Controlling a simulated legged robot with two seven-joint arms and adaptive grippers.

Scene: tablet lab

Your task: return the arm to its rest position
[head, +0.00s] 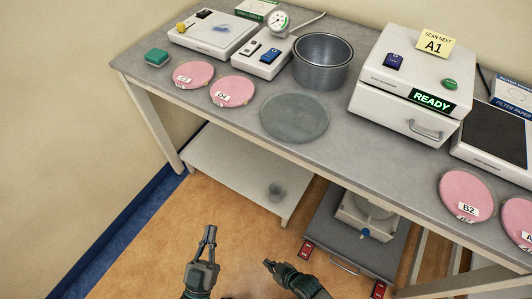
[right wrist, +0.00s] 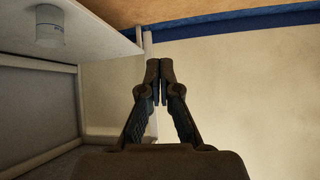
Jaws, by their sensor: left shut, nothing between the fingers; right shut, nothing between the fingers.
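My left gripper (head: 209,232) is in the lower middle of the head view, in front of the bench and over the orange floor. Its fingers are together and hold nothing. My right gripper (head: 268,264) is a little to its right, also low and clear of the bench top. In the right wrist view the right gripper (right wrist: 160,68) has its fingertips together, with nothing between them. Neither gripper touches anything that I can see.
The grey bench (head: 235,110) holds pink discs, a metal pot (head: 322,75) and a white box reading READY (head: 420,75). Below are a white shelf (head: 225,165) with a small grey cup (head: 276,190) and a low grey cart (head: 330,235). Floor at left is free.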

